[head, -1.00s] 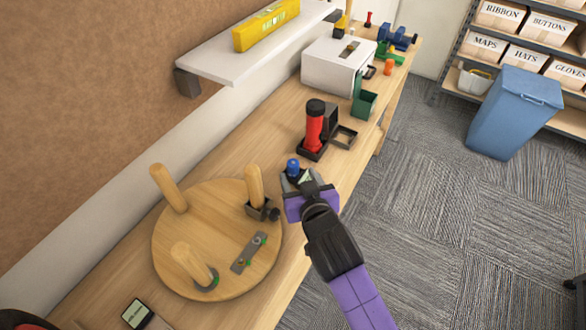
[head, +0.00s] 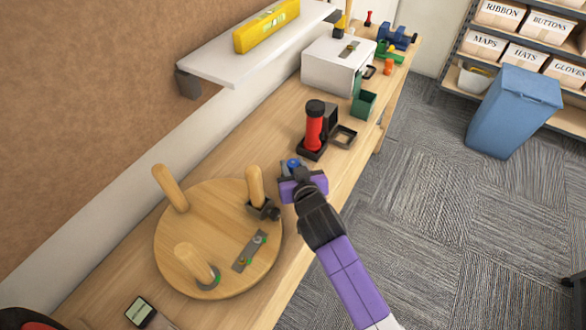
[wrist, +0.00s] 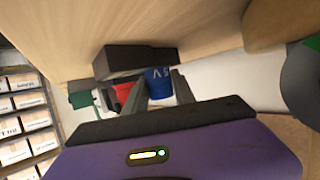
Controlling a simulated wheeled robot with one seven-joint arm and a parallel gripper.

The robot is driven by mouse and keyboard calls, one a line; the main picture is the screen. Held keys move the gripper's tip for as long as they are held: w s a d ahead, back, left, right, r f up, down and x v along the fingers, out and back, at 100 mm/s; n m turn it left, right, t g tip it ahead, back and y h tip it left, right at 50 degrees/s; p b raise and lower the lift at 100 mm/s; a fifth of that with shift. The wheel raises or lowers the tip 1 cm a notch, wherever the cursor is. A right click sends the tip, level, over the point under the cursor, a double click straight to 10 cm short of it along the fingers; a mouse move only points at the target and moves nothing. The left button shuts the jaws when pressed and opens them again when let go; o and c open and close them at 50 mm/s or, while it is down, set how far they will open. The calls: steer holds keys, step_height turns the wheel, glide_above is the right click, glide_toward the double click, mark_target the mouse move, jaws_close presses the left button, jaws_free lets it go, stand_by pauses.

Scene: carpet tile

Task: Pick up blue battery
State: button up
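The blue battery (head: 293,163) is a small blue cylinder at the workbench's front part, just beyond my gripper in the head view. In the wrist view the blue battery (wrist: 158,86) shows white lettering and sits between my two fingers. My gripper (head: 290,170), purple and black, is low over the bench beside it. In the wrist view my gripper (wrist: 158,88) has its fingers apart, one on each side of the battery. Whether either finger touches it is unclear. The battery's lower end is hidden in the head view.
A red flashlight (head: 314,128) in a black stand is just behind the battery. A round wooden top (head: 218,265) with upright legs lies to the left. A small black tray (head: 345,136) and a green bin (head: 364,103) are further back. A white shelf (head: 215,62) overhangs the bench.

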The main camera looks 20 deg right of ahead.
jaws_close()
steer(key=shift+r, duration=0.1)
